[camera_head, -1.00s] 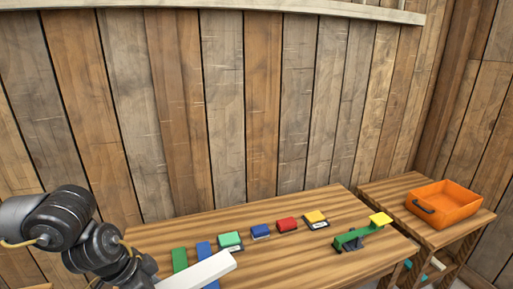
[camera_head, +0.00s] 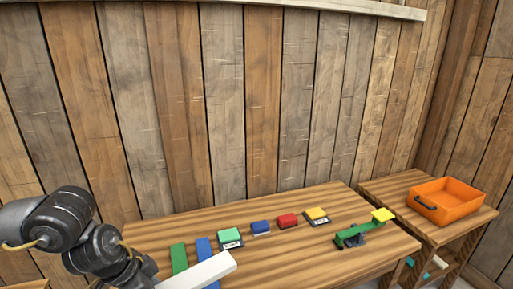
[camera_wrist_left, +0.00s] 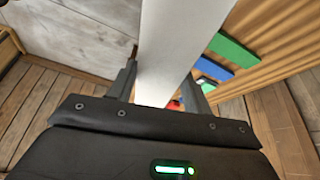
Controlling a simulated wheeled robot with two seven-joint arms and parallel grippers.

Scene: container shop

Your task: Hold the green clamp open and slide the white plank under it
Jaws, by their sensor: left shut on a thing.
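The white plank (camera_head: 205,270) reaches in from the bottom of the head view, over the left part of the table. In the left wrist view the white plank (camera_wrist_left: 180,45) runs away between the fingers of my left gripper (camera_wrist_left: 161,88), which is shut on it. The green clamp (camera_head: 352,238) sits near the table's right end, right of the plank and apart from it. It has a long green lever with a yellow pad (camera_head: 383,215) at its raised right end and a dark base. My right gripper is not in view.
Green (camera_head: 179,258) and blue (camera_head: 203,248) strips lie beside the plank. Green (camera_head: 230,235), blue (camera_head: 260,227), red (camera_head: 287,220) and yellow (camera_head: 316,213) blocks form a row behind. An orange bin (camera_head: 446,210) stands on a side table at right. The table's front middle is clear.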

